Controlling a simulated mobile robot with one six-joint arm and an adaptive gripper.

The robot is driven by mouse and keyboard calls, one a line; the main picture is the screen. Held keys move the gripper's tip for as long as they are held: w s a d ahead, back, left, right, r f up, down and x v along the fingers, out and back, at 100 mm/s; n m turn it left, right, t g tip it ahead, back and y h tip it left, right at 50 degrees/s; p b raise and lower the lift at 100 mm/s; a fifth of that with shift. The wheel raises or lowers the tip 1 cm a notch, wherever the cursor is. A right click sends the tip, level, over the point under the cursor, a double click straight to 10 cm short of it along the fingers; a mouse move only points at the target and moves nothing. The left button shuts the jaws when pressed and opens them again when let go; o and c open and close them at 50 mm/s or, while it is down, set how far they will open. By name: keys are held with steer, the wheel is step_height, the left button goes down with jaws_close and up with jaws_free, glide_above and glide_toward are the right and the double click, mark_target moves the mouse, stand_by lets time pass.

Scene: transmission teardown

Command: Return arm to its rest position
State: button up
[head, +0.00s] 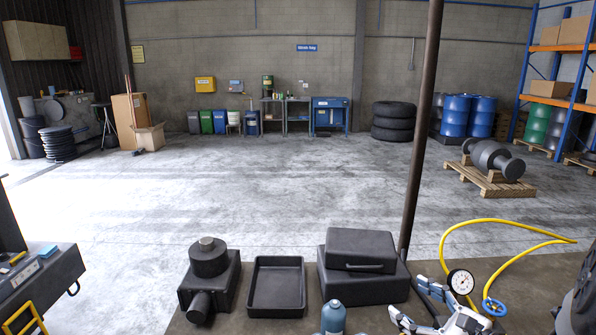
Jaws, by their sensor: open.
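Grey and pale-blue jointed parts that look like my arm (465,320) show at the bottom right edge of the head view, cut off by the frame. No held object can be seen. A round white dial gauge (460,282) shows right beside these parts; I cannot tell whether they touch.
A black block with a round cap (208,257), an empty black tray (262,287) and a black case (361,249) stand in front. A blue-grey bottle (333,317) is near. A dark pole (420,130) rises beside a yellow hose (480,222).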

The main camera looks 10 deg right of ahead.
steer(key=s+a+r+n+g+y, duration=0.1)
steer(key=s+a+n+g, duration=0.35)
steer(key=a, duration=0.25)
steer(key=s+a+r+n+g+y, duration=0.1)
steer(key=s+a+n+g, duration=0.3)
steer(key=a, duration=0.3)
steer(key=s+a+r+n+g, duration=0.2)
steer(key=s+a+n+g, duration=0.15)
steer(key=a+n, duration=0.35)
steer(key=s+a+f+n+g+h, duration=0.15)
steer(key=s+n+h, duration=0.3)
steer(key=s, duration=0.45)
steer(key=s+d+r+n+t+h, duration=0.2)
steer(key=s+d+n+t+h, duration=0.1)
steer(key=s+d+n+h, duration=0.1)
steer(key=d+n+h, duration=0.1)
steer(key=n, duration=0.1)
steer(key=shift+s+d+r+n+b, duration=0.15)
steer(key=shift+s+d+n+b, duration=0.05)
steer(key=shift+n+b, duration=0.2)
